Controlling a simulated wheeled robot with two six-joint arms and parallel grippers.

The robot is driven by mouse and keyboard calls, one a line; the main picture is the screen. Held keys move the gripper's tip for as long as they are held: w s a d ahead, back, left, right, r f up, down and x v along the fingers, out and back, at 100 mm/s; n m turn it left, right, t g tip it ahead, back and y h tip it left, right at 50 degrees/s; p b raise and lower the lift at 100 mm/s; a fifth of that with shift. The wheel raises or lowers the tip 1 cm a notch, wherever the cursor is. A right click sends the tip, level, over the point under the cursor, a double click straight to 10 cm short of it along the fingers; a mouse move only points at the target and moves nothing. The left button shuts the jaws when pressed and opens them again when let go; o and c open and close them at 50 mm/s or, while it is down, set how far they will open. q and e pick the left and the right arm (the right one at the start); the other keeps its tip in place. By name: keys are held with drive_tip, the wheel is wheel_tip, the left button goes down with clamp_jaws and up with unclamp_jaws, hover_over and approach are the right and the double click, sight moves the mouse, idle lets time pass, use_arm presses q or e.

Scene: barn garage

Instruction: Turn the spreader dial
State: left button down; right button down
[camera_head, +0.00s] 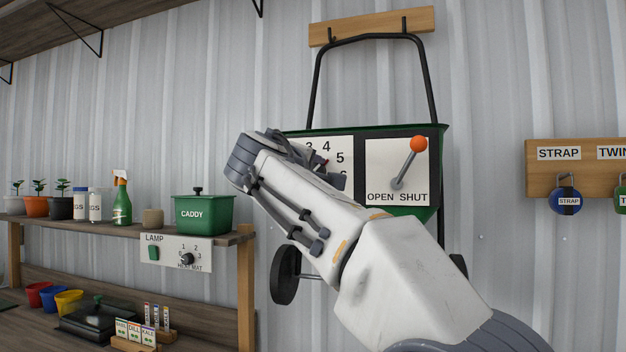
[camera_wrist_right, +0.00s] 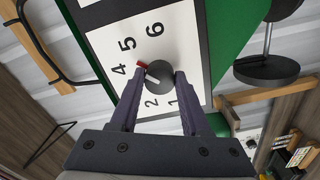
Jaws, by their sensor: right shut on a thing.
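The green spreader (camera_head: 295,133) hangs on the wall, with a white number plate (camera_head: 345,143) on its front. In the head view my right arm hides the dial and the plate's lower left. In the right wrist view the round grey dial (camera_wrist_right: 161,76) sits on the plate, numbers 1, 2, 4, 5 and 6 showing around it. My right gripper (camera_head: 322,167) is shut on the dial, one finger on each side. My left gripper is not in view.
Right of the dial is an OPEN/SHUT plate with an orange-tipped lever (camera_head: 408,163), close to my right arm. A shelf (camera_head: 222,239) with a green caddy (camera_head: 204,215), bottles and pots stands at left. A wooden board (camera_head: 568,155) with padlocks is at right.

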drive_tip(key=m+b, duration=0.1)
drive_tip(key=m, duration=0.4)
drive_tip(key=m+b, duration=0.1)
drive_tip(key=m, duration=0.5)
drive_tip(key=shift+w+a+f, duration=0.1)
drive_tip(key=shift+f, duration=0.1)
idle(0.4)
drive_tip(key=shift+c, duration=1.9)
unclamp_jaws()
